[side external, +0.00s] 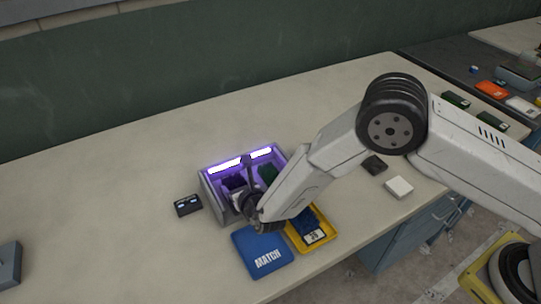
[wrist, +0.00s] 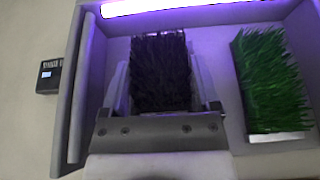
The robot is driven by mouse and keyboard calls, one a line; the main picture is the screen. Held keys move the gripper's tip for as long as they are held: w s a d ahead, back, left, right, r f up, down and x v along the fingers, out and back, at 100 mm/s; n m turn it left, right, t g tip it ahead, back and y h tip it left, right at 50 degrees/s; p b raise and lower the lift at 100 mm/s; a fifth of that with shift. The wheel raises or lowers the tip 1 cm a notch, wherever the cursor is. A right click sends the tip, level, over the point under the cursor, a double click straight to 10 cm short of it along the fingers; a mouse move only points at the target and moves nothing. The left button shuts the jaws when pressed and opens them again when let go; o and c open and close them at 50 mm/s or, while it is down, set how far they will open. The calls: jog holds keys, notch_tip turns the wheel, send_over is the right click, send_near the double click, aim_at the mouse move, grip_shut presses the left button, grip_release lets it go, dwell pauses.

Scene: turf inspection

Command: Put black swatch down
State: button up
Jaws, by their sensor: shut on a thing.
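The black swatch (wrist: 160,72) is a block of dark bristly turf. In the wrist view it sits between the two fingers of my gripper (wrist: 162,85), which is shut on it. The gripper and swatch are inside a grey light box (wrist: 75,100) lit by a bright purple-white lamp. In the side view the box (side external: 212,201) stands mid-table and my gripper (side external: 245,190) reaches into it. Whether the swatch touches the box floor cannot be told. A green swatch (wrist: 268,82) lies to the right of the black one, apart from it.
A blue pad marked MATCH (side external: 262,252) lies in front of the box, with a yellow tray (side external: 322,236) beside it. A small black device (side external: 188,205) is left of the box. A white block (side external: 399,187) and dark block (side external: 374,165) lie to the right. The table's left side is largely clear.

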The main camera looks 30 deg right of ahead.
jog(key=shift+f, duration=0.25)
jog(key=shift+f, duration=0.2)
jog(key=o, duration=1.1)
jog(key=shift+o, duration=0.2)
jog(key=shift+s, duration=0.15)
jog(key=shift+v, duration=3.75)
jog(key=shift+d+r, duration=0.2)
